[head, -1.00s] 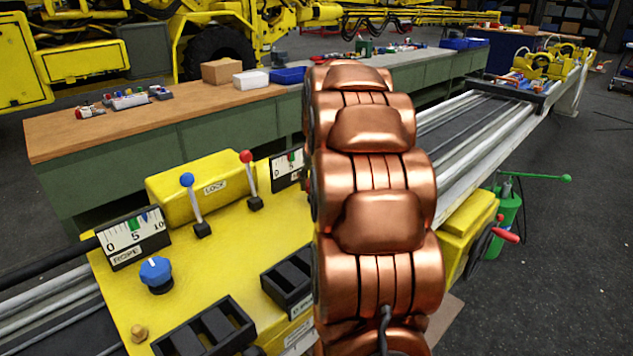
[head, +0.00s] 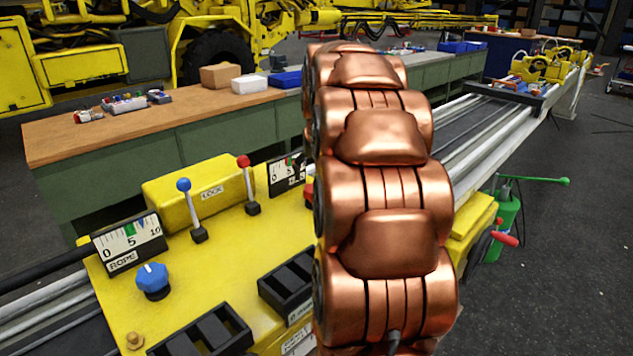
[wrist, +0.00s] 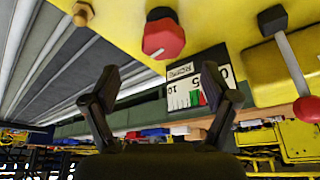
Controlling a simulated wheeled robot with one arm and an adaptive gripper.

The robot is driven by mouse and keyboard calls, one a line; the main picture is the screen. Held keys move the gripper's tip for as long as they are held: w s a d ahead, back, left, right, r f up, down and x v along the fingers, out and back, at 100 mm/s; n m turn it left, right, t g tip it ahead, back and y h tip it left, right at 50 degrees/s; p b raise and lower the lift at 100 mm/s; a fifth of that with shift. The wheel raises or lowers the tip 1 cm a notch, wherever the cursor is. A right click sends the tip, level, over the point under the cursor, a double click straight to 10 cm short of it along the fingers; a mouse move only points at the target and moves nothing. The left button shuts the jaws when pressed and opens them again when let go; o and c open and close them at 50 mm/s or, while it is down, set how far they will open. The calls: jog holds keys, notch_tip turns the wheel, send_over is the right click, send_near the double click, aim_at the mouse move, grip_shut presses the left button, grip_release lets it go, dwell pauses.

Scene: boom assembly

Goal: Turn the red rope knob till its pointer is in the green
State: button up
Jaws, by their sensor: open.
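The red knob (wrist: 163,38) stands on the yellow panel in the wrist view, which is upside down. A white scale (wrist: 196,85) with numbers and a small green band is beside it; the pointer's exact place is too small to tell. My gripper (wrist: 160,71) is open and empty, its fingers spread apart short of the knob and not touching it. In the head view my copper arm covers most of the knob; a sliver of red (head: 309,190) shows at its edge. The scale (head: 286,174) there is partly visible.
A blue knob (head: 152,280) with its own scale (head: 128,244) labelled ROPE is at left. A blue-topped lever (head: 191,210) and a red-topped lever (head: 248,186) rise from the panel. Black switch boxes (head: 290,283) sit in front. A yellow bolt (wrist: 83,14) is near the knob.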

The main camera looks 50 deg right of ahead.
jog(key=v, duration=0.6)
dwell(0.5)
jog(key=s+a+f+n+g+y+p, duration=0.1)
jog(key=s+a+f, duration=0.1)
jog(key=a, duration=0.5)
jog(key=s+a+f+n+y+p, duration=0.1)
jog(key=s+a, duration=0.1)
jog(key=a, duration=0.5)
jog(key=s+a+f+n+g+p, duration=0.1)
jog(key=s+a+f+n, duration=0.15)
jog(key=a, duration=0.45)
jog(key=s+a+f, duration=0.1)
jog(key=s+a, duration=0.2)
jog(key=s+a+g+p, duration=0.1)
jog(key=s+a, duration=0.2)
jog(key=s+a+f+n+g+y, duration=0.1)
jog(key=s+a, duration=0.2)
jog(key=shift+s+a+f, duration=0.2)
jog(key=shift+f, duration=0.15)
jog(key=s+a+f+n+p, duration=0.1)
jog(key=s+a, duration=0.1)
jog(key=s, duration=0.3)
jog(key=s+a+f+g, duration=0.1)
jog(key=s+a+f, duration=0.1)
jog(key=s, duration=0.3)
jog(key=shift+f+n+g+p, duration=0.3)
jog(key=shift+n+p, duration=0.05)
jog(key=shift+s, duration=0.1)
